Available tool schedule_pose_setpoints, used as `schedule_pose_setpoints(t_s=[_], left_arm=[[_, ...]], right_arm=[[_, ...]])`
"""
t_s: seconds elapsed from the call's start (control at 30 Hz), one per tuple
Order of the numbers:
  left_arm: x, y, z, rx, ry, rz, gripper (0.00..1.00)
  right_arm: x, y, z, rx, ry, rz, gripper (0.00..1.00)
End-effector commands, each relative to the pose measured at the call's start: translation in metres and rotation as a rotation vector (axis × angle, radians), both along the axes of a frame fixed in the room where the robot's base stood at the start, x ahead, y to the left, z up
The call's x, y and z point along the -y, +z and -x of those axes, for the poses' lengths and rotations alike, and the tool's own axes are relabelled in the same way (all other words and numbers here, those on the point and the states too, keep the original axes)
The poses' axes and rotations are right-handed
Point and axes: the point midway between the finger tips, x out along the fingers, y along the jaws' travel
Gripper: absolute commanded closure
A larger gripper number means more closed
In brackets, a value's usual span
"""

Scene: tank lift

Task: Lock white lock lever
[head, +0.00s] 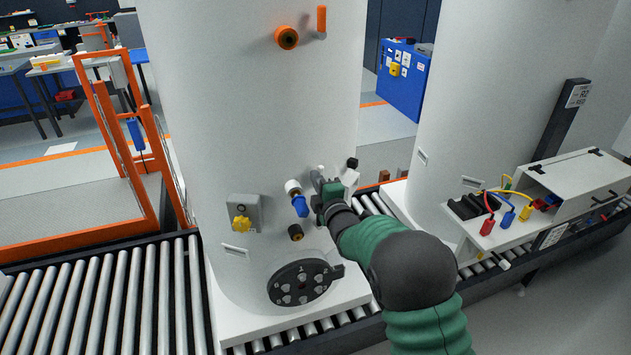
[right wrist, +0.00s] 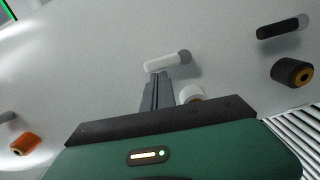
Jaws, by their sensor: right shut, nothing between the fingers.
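The white lock lever (right wrist: 165,61) shows in the right wrist view as a short white bar sticking out of the pale tank wall, tilted slightly up to the right. The fingers of my right gripper (right wrist: 159,77) are shut and empty, with their tips just below the lever's middle; I cannot tell whether they touch it. In the head view my right gripper (head: 318,182) is close to the tank (head: 250,100), and its body hides part of that area. My left gripper is not in view.
Near the fingers are a white round fitting (right wrist: 190,94), a black lever (right wrist: 282,28) and a black-and-orange knob (right wrist: 292,72). A blue handle (head: 300,206) and a yellow knob (head: 242,224) are on the tank. The tank stands over a roller conveyor (head: 110,300).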

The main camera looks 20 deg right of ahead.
Motion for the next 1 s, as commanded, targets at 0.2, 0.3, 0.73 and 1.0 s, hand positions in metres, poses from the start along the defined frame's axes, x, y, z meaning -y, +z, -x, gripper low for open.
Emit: schedule_pose_setpoints(t_s=[0.2,0.3,0.73,1.0], left_arm=[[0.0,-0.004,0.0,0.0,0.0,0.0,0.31],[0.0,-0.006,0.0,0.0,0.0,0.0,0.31],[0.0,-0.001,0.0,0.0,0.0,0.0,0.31],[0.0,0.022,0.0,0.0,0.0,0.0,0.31]], right_arm=[[0.004,0.001,-0.001,-0.015,-0.001,-0.059,1.0],[0.006,0.003,-0.001,-0.028,-0.002,-0.112,1.0],[0.026,0.01,-0.006,-0.129,-0.004,-0.483,1.0],[0.039,0.011,-0.01,-0.196,-0.005,-0.73,1.0]])
